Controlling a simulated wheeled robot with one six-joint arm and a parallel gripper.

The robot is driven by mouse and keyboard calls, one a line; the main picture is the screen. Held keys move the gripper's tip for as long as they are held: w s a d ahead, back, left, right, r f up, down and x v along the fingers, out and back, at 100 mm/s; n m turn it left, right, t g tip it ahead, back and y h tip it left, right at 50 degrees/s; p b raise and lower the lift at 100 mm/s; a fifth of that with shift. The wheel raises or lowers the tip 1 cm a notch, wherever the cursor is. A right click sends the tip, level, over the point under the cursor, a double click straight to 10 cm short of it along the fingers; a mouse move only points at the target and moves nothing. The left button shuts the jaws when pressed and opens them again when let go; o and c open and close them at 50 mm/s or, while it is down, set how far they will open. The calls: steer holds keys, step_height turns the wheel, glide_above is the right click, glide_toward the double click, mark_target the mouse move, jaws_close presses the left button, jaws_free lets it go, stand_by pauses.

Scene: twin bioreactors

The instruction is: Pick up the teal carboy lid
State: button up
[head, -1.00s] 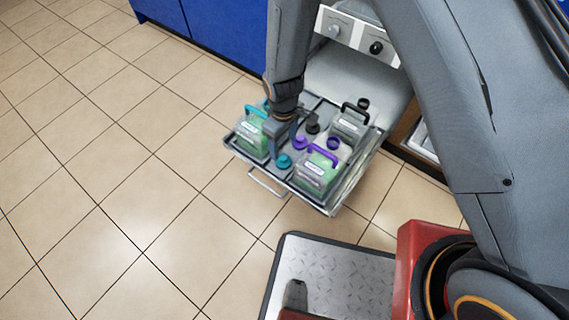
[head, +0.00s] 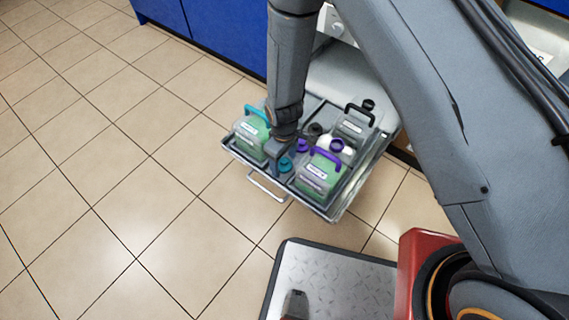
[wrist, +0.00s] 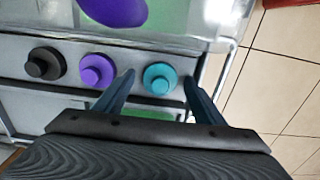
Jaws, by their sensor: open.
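The teal carboy lid (wrist: 160,78) is a round disc with a raised knob. It lies on the grey tray beside the purple lid (wrist: 97,70) and the black lid (wrist: 44,63). In the head view the teal lid (head: 286,165) is near the tray's front edge. My gripper (wrist: 158,77) is open, and in the wrist view one fingertip shows on each side of the teal lid. I see no clear contact, and the height gap cannot be told. In the head view my wrist (head: 285,125) is just above the lids.
A teal-handled carboy (head: 250,138), a purple-handled carboy (head: 318,175) and a black-handled carboy (head: 352,127) stand around the lids on the pulled-out tray (head: 238,158). The tray has a front handle (head: 266,188). The tiled floor (head: 110,190) to the left is clear.

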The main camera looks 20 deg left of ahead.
steer(key=c, duration=1.1)
steer(key=shift+o, duration=0.2)
